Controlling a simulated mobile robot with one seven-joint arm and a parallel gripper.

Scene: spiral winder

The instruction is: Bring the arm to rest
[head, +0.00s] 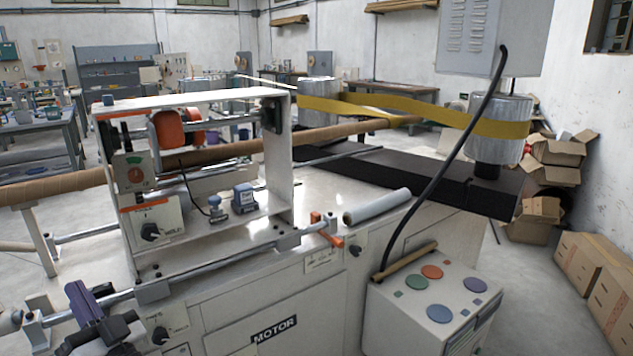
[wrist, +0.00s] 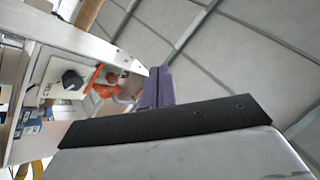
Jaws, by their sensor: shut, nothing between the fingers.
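My gripper (head: 84,300) is at the lower left in the head view, in front of the winder's near rail. Its purple fingers point up and lie together. In the wrist view the purple fingers (wrist: 158,88) also show side by side, with no visible gap and nothing held. The fingers appear clear of the machine, though the rail is close behind them in the head view. The rest of the arm is mostly out of view.
The white winder frame (head: 200,101) with knobs stands right of my gripper, and its rail (head: 230,262) runs behind. A long cardboard tube (head: 230,150) crosses the machine. A button box (head: 385,318) is at the front right. Cardboard boxes (head: 595,262) stand far right.

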